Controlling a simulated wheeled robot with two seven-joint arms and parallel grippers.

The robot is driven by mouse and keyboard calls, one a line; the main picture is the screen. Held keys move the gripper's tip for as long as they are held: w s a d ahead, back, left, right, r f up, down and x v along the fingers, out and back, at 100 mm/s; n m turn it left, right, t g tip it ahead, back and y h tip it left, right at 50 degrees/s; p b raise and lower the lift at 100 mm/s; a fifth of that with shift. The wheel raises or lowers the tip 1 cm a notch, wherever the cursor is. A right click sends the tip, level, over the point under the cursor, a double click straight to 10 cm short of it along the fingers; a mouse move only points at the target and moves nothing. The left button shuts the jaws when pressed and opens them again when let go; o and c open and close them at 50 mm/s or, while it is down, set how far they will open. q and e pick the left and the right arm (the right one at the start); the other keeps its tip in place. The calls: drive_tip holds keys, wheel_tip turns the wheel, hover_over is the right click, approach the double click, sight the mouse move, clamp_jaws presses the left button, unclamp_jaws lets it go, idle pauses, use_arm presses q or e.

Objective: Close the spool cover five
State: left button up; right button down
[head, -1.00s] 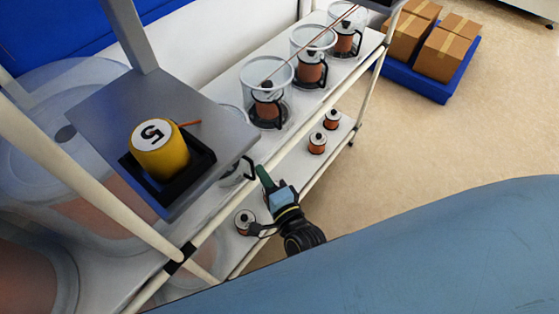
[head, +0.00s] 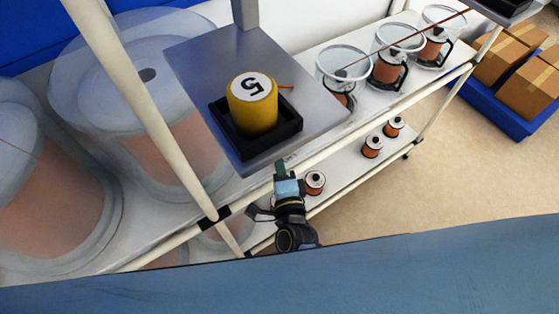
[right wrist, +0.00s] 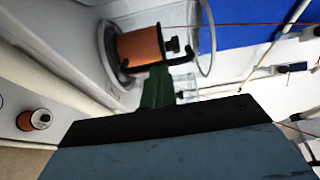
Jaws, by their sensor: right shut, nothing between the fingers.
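A yellow cylinder marked 5 (head: 253,103) sits in a black holder on a grey plate (head: 200,62). In the head view the plate hides the shelf behind it. My right gripper (head: 281,168) is shut and empty, just below the plate's front edge. In the right wrist view its green fingers (right wrist: 158,88) point at a clear spool cover (right wrist: 205,38) around a copper spool (right wrist: 140,46). The fingertips are close to the cover's black handle (right wrist: 130,78); I cannot tell whether they touch. The cover's number is not readable. My left gripper is not in view.
Several clear covers (head: 343,64) with copper spools stand along the shelf to the right. Small spools (head: 372,146) stand on the lower shelf. White rack poles (head: 140,110) cross near my right arm. Cardboard boxes (head: 508,52) lie on a blue pallet; the floor before it is clear.

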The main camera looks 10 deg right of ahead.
drive_tip(key=shift+a, duration=0.15)
drive_tip(key=s+d, duration=0.1)
drive_tip(key=s, duration=1.2)
drive_tip(key=shift+s+b, duration=0.2)
drive_tip(key=shift+b, duration=0.2)
